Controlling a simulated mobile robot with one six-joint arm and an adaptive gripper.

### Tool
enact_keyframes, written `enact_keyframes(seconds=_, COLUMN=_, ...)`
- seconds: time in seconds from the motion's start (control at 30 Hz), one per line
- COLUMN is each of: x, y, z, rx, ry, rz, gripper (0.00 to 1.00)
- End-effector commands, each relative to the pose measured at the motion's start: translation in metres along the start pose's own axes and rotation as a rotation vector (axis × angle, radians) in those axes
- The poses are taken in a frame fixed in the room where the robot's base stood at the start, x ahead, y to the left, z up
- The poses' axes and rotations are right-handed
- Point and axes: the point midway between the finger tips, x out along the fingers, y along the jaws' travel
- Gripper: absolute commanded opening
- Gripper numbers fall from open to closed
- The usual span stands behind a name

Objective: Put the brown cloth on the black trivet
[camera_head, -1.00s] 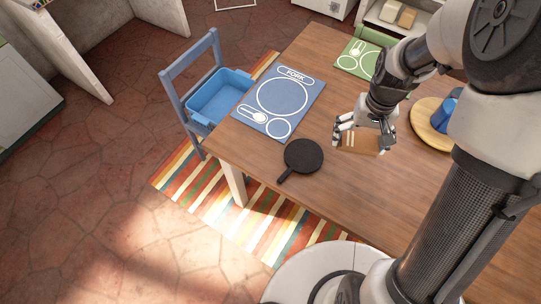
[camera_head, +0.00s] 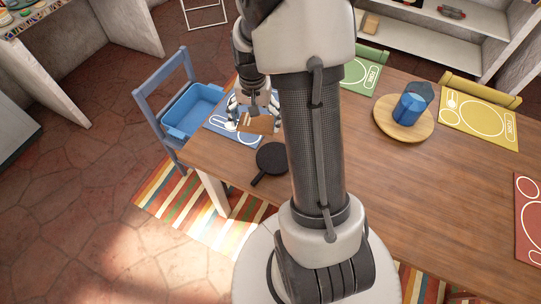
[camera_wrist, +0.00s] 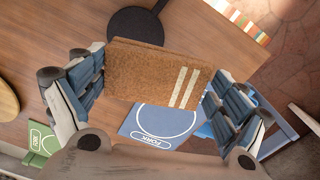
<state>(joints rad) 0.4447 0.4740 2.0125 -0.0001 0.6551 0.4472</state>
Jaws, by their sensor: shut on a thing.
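The brown cloth (camera_wrist: 150,78), with two pale stripes near one end, is held between the fingers of my gripper (camera_wrist: 155,95). In the head view the cloth (camera_head: 258,126) hangs in my gripper (camera_head: 254,108) above the table, over the near part of the blue placemat. The black trivet (camera_head: 272,158), round with a short handle, lies flat on the table just below and a little right of the cloth in the head view. In the wrist view the trivet (camera_wrist: 135,24) shows beyond the cloth, partly hidden by it.
The blue placemat (camera_wrist: 160,121) lies beside the trivet. A blue chair holding a blue bin (camera_head: 193,108) stands at the table's left end. A round wooden board (camera_head: 404,134) with blue cups (camera_head: 409,107) is further right. My arm hides part of the table.

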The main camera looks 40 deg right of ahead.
Motion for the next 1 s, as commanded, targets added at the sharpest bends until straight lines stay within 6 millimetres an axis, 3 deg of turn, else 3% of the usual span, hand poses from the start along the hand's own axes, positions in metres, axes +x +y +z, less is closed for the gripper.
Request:
enact_keyframes(seconds=0.03, x=-0.002, y=0.019, z=-0.01, rx=0.092, ry=-0.001, rz=0.0, gripper=0.69)
enact_keyframes(seconds=0.1, x=-0.003, y=0.036, z=-0.019, rx=0.186, ry=-0.001, rz=0.0, gripper=0.69)
enact_keyframes(seconds=0.23, x=0.002, y=0.053, z=-0.026, rx=0.278, ry=-0.002, rz=0.001, gripper=0.69)
enact_keyframes(seconds=0.37, x=0.027, y=0.055, z=-0.026, rx=0.292, ry=-0.005, rz=0.002, gripper=0.69)
enact_keyframes(seconds=0.7, x=0.119, y=0.054, z=-0.026, rx=0.287, ry=-0.005, rz=0.002, gripper=0.69)
enact_keyframes(seconds=0.83, x=0.143, y=0.054, z=-0.026, rx=0.287, ry=-0.003, rz=0.001, gripper=0.69)
enact_keyframes(seconds=1.0, x=0.155, y=0.054, z=-0.027, rx=0.286, ry=-0.001, rz=0.0, gripper=0.69)
